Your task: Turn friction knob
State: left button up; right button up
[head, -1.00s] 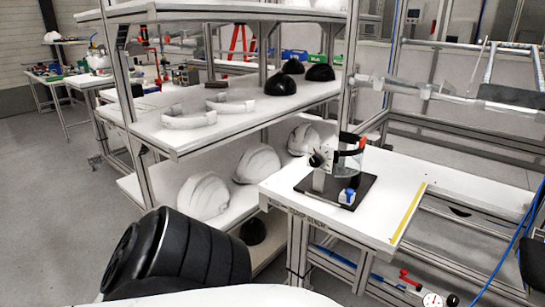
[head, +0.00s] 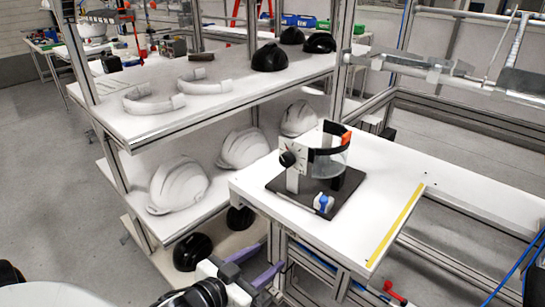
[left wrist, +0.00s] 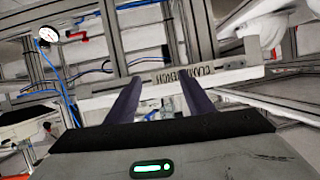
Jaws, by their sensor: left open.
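The black friction knob (head: 287,158) sits on the left side of a small test stand. The stand carries a black-and-orange band (head: 330,148) over a clear form and rests on a black base plate (head: 345,190) on the white bench. My left gripper (head: 263,262) is at the bottom of the head view, below and left of the bench's front edge. Its two purple fingers are apart with nothing between them. They also show in the left wrist view (left wrist: 160,80), pointing toward the bench's labelled front edge. The knob cannot be made out in the left wrist view. My right gripper is not in view.
A shelf (head: 150,120) on the left holds white helmets (head: 178,183), black shells (head: 270,57) and white bands (head: 153,97). A metal frame post stands between shelf and bench. A yellow strip (head: 395,225) marks the right side of the bench, which has bare room.

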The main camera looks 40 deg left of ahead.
aim_at(285, 161)
pick_arm(q)
jog(key=w+a+r+t, duration=0.2)
jog(key=a+r, duration=0.1)
jog(key=r, duration=0.6)
jog(key=w+a+r+t, duration=0.2)
jog(key=r, duration=0.6)
jog(key=shift+y, duration=0.3)
jog(key=w+p, duration=0.1)
jog(key=w, duration=0.9)
jog(key=shift+a, duration=0.15)
jog(key=c, duration=1)
